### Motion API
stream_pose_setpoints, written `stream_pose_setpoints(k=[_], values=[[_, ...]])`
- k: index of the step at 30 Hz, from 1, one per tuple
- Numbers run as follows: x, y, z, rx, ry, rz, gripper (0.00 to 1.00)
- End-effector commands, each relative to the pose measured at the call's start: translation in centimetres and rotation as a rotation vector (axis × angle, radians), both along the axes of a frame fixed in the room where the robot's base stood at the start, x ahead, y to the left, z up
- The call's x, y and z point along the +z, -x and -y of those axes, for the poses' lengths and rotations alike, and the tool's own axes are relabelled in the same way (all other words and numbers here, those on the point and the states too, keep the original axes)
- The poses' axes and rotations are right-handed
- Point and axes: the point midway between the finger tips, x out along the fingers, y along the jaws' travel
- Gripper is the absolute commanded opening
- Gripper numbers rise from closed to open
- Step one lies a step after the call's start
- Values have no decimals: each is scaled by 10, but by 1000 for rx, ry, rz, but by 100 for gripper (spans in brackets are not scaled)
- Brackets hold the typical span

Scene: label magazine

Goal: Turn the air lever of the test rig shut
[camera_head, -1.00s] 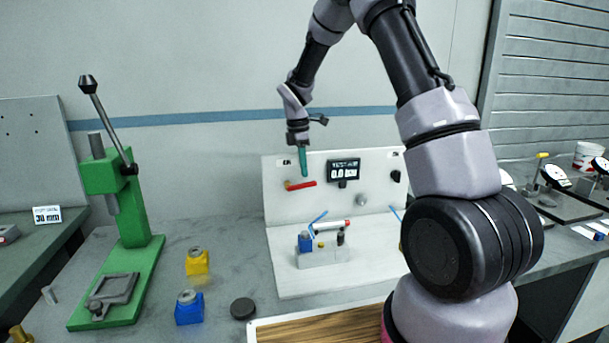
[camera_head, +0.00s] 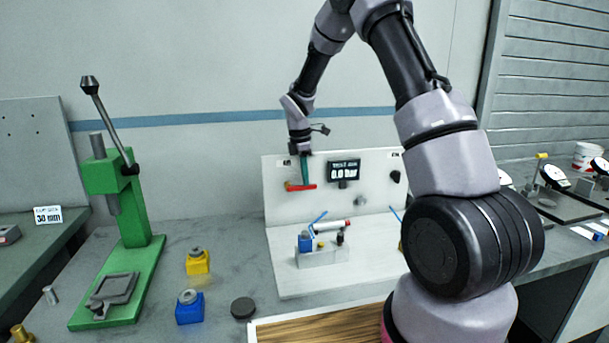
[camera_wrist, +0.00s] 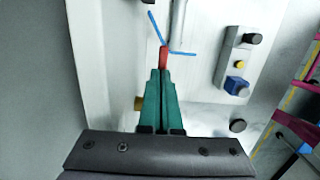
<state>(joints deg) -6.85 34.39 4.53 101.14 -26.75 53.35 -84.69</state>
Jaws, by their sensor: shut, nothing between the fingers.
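The red air lever (camera_head: 301,187) is on the white upright panel of the test rig (camera_head: 280,209), roughly level in the head view, with its brass pivot at its left end. My gripper (camera_head: 305,183) points down at the lever, its green fingers closed together with nothing between them. The fingertips overlap the lever in the head view, near its right part. In the wrist view the lever (camera_wrist: 163,57) shows as a red end just beyond the tips of my gripper (camera_wrist: 161,72). Whether they touch is hard to tell. The display (camera_head: 344,171) reads 0.0 bar.
A fixture block (camera_head: 324,257) with a blue part and a white-and-red cylinder stands on the rig base below. A green lever press (camera_head: 125,220), a yellow block (camera_head: 197,262) and a blue block (camera_head: 189,308) are at left.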

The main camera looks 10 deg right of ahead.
Motion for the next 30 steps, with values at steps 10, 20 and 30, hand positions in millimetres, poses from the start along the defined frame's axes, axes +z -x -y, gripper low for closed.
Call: stream_pose_setpoints(k=[10,20,30], values=[[-5,5,8,0,10,-20,0],[11,4,5,-1,7,-16,0],[70,3,-1,-3,8,-15,0]])
